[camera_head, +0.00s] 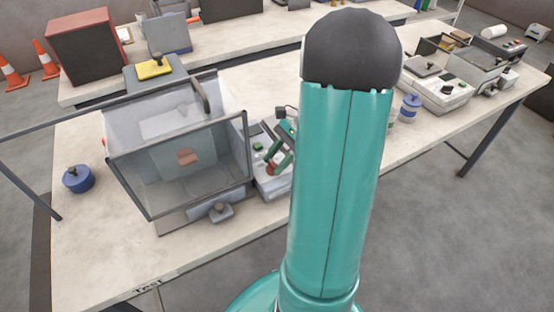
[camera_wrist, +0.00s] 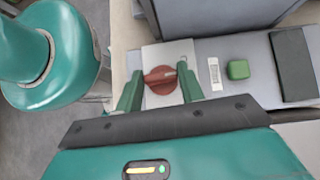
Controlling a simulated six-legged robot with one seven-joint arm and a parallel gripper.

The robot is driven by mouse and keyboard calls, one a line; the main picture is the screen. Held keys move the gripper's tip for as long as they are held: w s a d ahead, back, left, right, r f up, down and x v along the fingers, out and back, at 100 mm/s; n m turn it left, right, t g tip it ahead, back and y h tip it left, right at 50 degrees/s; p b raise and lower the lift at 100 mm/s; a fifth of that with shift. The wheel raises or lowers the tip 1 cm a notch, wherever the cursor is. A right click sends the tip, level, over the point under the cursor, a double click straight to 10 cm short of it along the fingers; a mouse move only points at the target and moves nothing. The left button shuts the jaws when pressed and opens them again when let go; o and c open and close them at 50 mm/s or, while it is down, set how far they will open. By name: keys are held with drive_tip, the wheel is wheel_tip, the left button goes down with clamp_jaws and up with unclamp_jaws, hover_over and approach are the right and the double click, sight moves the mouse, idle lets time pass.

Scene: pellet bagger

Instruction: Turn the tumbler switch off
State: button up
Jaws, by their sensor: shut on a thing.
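The tumbler switch is a red round knob (camera_wrist: 160,79) with a raised bar across it, on a pale square plate of the grey control panel (camera_wrist: 245,50). In the wrist view my gripper (camera_wrist: 159,74) has one green finger on each side of the knob and is shut on it. The bar lies roughly crosswise between the fingers, tilted slightly. In the head view my gripper (camera_head: 281,150) is at the panel, right of the clear-fronted machine, and the red knob (camera_head: 271,168) shows small below it. My arm hides part of the panel there.
A green button (camera_wrist: 238,69), a barcode label and a dark panel sit right of the knob. The clear-fronted machine (camera_head: 180,165) stands close to the left. A blue weight-like object (camera_head: 78,180) is at the table's left.

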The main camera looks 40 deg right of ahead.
drive_tip(key=n+g, duration=0.2)
drive_tip(key=n, duration=0.1)
drive_tip(key=n+g, duration=0.2)
drive_tip(key=shift+w, duration=0.25)
drive_tip(key=shift+n, duration=0.3)
drive_tip(key=o, duration=1)
drive_tip(key=shift+r, duration=0.1)
drive_tip(key=v, duration=1.3)
drive_tip(key=shift+w+d+r, duration=0.2)
drive_tip(key=shift+s, duration=0.1)
